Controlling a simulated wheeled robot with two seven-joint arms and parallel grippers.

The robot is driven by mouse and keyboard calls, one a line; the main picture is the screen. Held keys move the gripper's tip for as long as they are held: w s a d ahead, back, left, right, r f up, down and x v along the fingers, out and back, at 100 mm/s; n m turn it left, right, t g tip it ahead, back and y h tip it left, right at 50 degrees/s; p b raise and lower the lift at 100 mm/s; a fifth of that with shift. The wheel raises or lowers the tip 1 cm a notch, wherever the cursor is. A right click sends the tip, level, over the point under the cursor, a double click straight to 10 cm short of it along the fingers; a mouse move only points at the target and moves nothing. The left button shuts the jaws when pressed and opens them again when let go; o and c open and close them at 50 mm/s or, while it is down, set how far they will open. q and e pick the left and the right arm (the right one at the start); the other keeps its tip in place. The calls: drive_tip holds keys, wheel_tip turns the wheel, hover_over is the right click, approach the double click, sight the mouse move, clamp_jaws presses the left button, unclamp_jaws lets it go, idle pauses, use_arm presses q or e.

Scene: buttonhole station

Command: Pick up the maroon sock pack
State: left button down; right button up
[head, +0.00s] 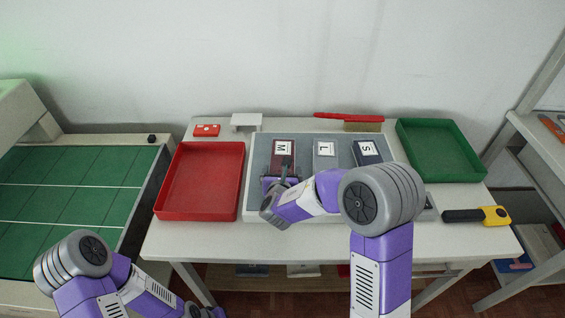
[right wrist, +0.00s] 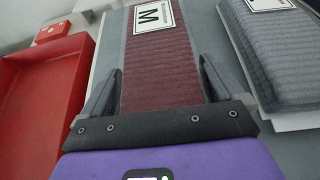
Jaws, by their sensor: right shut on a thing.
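The maroon sock pack (head: 284,146) lies on the grey mat, with a white label marked M at its far end. In the right wrist view the pack (right wrist: 158,60) is a ribbed dark red slab running away from me. My right gripper (right wrist: 159,70) has one finger along each long side of the pack and is shut on it. In the head view this gripper (head: 284,168) covers the pack's near end. I cannot tell whether the pack is lifted off the mat. My left arm shows at the lower left, but its fingers are out of view.
Grey pack L (head: 325,161) and dark pack S (head: 367,149) lie to the right on the mat (head: 258,160). A red tray (head: 240,190) stands left and a green tray (head: 472,172) right, both empty. A yellow-and-black tool (head: 490,215) lies at the front right.

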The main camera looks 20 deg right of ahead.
drive_tip(key=shift+r, duration=0.1)
wheel_tip(320, 180, up, 10)
drive_tip(key=p, duration=0.3)
drive_tip(key=shift+p, duration=0.4)
drive_tip(key=s+f, duration=0.1)
drive_tip(key=s, duration=0.2)
drive_tip(key=s+f, duration=0.1)
drive_tip(key=s, duration=0.3)
drive_tip(key=s+d+f+p, duration=0.1)
drive_tip(key=s, duration=0.2)
drive_tip(key=shift+s+f, duration=0.2)
drive_tip(key=shift+f, duration=0.2)
drive_tip(key=w+r, duration=0.1)
drive_tip(key=w, duration=0.1)
drive_tip(key=w+r+b, duration=0.1)
drive_tip(key=w, duration=0.1)
drive_tip(key=w+r+b, duration=0.1)
drive_tip(key=w, duration=0.1)
drive_tip(key=shift+w, duration=0.15)
drive_tip(key=shift+w+b, duration=0.3)
wheel_tip(320, 180, down, 9)
drive_tip(key=b, duration=0.4)
drive_tip(key=shift+w+f, duration=0.1)
drive_tip(key=shift+f, duration=0.05)
